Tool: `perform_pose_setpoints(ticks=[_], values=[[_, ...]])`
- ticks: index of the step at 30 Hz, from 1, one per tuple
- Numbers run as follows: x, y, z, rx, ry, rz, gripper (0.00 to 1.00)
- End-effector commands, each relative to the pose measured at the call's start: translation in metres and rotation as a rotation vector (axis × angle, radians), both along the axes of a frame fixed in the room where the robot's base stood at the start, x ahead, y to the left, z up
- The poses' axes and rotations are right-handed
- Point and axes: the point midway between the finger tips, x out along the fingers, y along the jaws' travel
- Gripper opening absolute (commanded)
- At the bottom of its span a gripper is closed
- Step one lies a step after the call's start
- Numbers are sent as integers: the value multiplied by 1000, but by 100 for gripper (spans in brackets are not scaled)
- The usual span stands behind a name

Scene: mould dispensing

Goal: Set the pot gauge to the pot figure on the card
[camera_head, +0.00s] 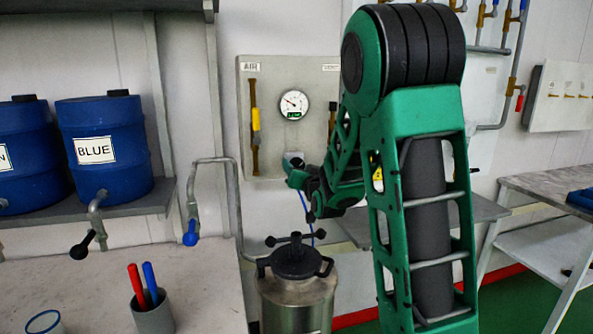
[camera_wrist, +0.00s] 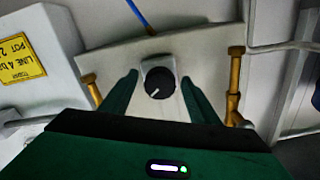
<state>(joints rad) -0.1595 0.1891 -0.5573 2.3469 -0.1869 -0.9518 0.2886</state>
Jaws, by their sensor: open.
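The pressure gauge (camera_head: 293,104), with a white round dial and a small green display, is on the grey wall panel (camera_head: 290,68). I cannot read its figure surely. My gripper (camera_head: 296,170) is at the panel below the gauge. In the wrist view, my gripper (camera_wrist: 158,80) is open, its green fingers on either side of a black round knob (camera_wrist: 160,83) with a white pointer mark. I cannot tell whether they touch it.
A metal pot (camera_head: 297,300) with a black clamped lid stands below the panel. A yellow-handled AIR valve (camera_head: 256,120) is left of the gauge. Blue drums (camera_head: 105,140) stand on the left shelf. A cup (camera_head: 154,316) with pens is on the bench. My arm hides the panel's right side.

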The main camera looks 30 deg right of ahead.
Motion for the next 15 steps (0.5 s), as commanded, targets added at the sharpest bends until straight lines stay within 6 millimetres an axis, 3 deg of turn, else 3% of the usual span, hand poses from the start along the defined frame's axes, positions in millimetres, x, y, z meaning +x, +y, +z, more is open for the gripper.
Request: perform_pose_setpoints(ticks=[4, 9, 15], values=[[0, 0, 0, 0, 0, 0, 53], [0, 2, 0, 0, -1, 2, 14], [0, 2, 0, -18, 5, 1, 14]])
